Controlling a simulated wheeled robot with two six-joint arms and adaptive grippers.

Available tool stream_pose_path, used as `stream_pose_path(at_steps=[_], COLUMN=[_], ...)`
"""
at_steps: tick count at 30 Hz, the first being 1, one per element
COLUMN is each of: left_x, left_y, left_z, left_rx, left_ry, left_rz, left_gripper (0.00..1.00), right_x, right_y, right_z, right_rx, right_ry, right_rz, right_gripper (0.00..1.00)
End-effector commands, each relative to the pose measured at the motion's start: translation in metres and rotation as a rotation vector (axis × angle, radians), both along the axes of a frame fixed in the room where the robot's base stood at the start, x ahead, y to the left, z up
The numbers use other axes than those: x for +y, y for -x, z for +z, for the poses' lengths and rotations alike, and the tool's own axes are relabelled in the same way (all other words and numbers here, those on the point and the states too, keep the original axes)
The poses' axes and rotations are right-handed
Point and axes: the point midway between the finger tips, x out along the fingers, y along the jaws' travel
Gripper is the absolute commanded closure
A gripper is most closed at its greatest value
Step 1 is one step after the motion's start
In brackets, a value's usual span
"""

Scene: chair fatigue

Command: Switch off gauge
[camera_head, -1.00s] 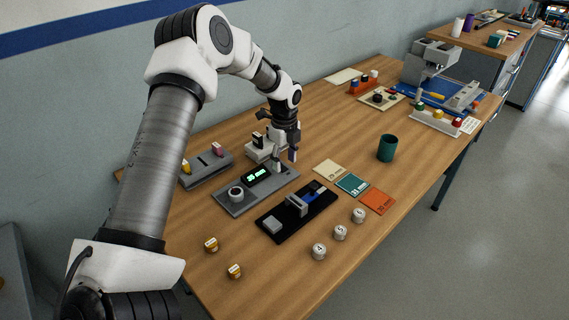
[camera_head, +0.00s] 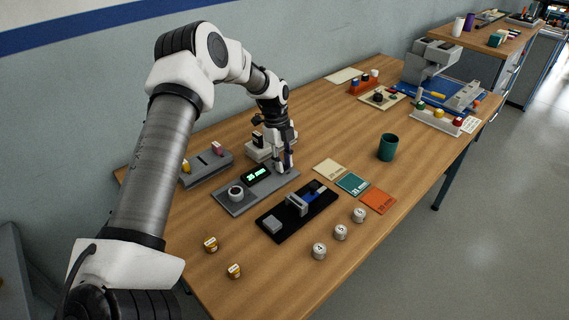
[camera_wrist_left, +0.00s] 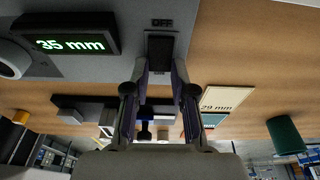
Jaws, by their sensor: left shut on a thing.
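The gauge (camera_head: 230,203) is a grey plate on the bench with a round knob and a lit display (camera_head: 257,174). The display reads "35 mm" in green in the left wrist view (camera_wrist_left: 75,45). A dark switch (camera_wrist_left: 160,48) sits at the plate's end, with "OFF" printed beyond it and another label nearer me. My left gripper (camera_head: 283,168) is down at that end of the gauge. In the left wrist view its fingertips (camera_wrist_left: 160,68) are on either side of the switch, shut on it. The switch's tip is partly hidden between the fingers. My right gripper is not in view.
A black fixture (camera_head: 270,224) lies in front of the gauge, and a grey tray (camera_head: 200,171) lies behind it. Coloured cards (camera_head: 352,184), a green cup (camera_head: 388,148) and several small weights (camera_head: 340,232) stand to the right and front.

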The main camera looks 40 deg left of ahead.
Motion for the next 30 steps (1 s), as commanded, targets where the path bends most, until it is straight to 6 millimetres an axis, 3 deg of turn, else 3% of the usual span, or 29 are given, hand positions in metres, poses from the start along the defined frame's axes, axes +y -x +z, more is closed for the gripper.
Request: stream_pose_path(at_steps=[1,11,12,13,23,26,30], left_x=[0.002,0.001,0.001,0.001,0.002,0.005,0.013], left_y=[0.0,0.001,0.001,0.001,0.0,-0.001,-0.002], left_z=[-0.006,-0.001,-0.001,-0.001,0.002,0.012,0.041], left_rx=[0.002,0.006,0.006,0.006,0.003,0.0,-0.002], left_ry=[0.031,0.066,0.065,0.065,0.063,0.063,0.063], left_rz=[0.003,-0.003,-0.003,-0.003,-0.002,-0.002,-0.001], left_gripper=[1.0,1.0,0.61,0.5,0.5,0.5,0.5], right_x=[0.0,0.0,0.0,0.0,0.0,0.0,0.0], right_y=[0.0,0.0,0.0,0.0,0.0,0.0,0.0], right_z=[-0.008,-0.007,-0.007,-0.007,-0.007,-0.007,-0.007], right_rx=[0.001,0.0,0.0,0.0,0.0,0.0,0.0], right_ry=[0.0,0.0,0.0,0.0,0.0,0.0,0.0], right_rz=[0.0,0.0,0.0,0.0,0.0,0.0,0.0], right_gripper=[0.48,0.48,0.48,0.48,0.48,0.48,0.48])
